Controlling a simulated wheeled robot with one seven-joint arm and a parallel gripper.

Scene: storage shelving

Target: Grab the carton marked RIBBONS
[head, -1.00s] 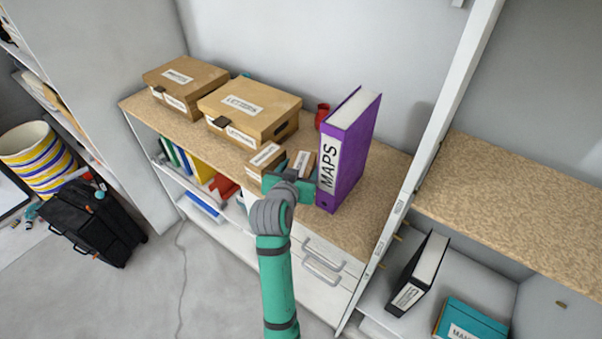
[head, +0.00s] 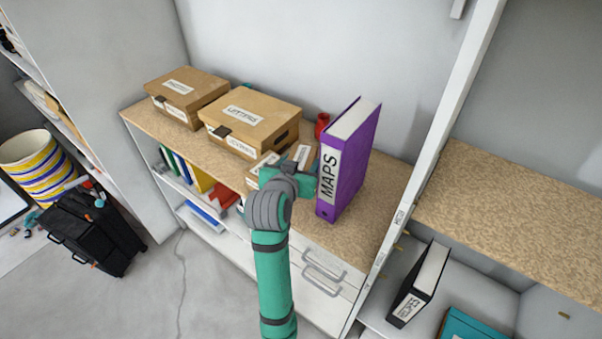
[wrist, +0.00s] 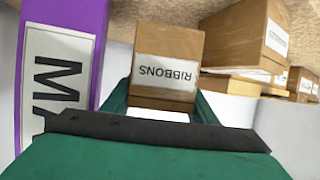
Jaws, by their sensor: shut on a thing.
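The small brown carton marked RIBBONS (wrist: 168,60) is between the fingers of my gripper (wrist: 163,105) in the wrist view, its label upside down. My gripper is shut on it. In the head view my gripper (head: 288,176) is over the shelf top, just left of the purple MAPS binder, and partly hides the small cartons there.
The purple MAPS binder (head: 347,160) stands upright close beside my gripper. The LETTERS box (head: 270,115) and another lidded box (head: 187,95) stand left on the shelf top (head: 375,205). A red cup (head: 322,124) is behind. A white upright (head: 440,120) rises right.

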